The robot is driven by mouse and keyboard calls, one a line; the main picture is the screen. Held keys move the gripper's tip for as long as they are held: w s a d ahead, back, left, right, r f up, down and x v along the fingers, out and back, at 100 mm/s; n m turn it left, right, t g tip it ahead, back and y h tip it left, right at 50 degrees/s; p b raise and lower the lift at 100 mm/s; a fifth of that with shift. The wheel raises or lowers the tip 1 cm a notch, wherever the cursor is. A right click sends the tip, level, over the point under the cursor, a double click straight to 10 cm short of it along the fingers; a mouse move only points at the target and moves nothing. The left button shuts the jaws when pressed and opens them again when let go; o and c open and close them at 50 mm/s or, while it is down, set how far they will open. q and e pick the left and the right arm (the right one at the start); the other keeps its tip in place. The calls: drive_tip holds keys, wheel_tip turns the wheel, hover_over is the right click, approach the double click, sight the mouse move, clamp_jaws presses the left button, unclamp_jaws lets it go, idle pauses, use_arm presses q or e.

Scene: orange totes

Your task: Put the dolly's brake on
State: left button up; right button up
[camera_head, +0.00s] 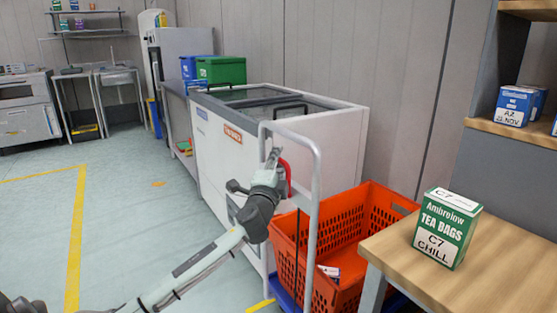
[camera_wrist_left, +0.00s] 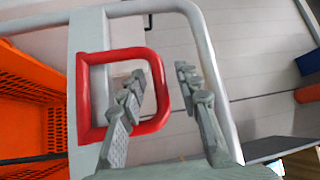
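The dolly has a grey tube handle frame (camera_head: 317,190) and a blue base (camera_head: 283,291). My right gripper is in neither view.
An orange tote (camera_head: 345,225) with a small packet inside stands on the dolly. A white chest freezer (camera_head: 222,150) is close behind. A wooden table (camera_head: 480,265) with a green tea box (camera_head: 445,228) stands at the right. The floor at the left is clear.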

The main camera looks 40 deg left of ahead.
use_arm(q)
drive_tip(key=shift+w+a, duration=0.1)
drive_tip(key=shift+w, duration=0.15)
clamp_jaws()
idle(0.3)
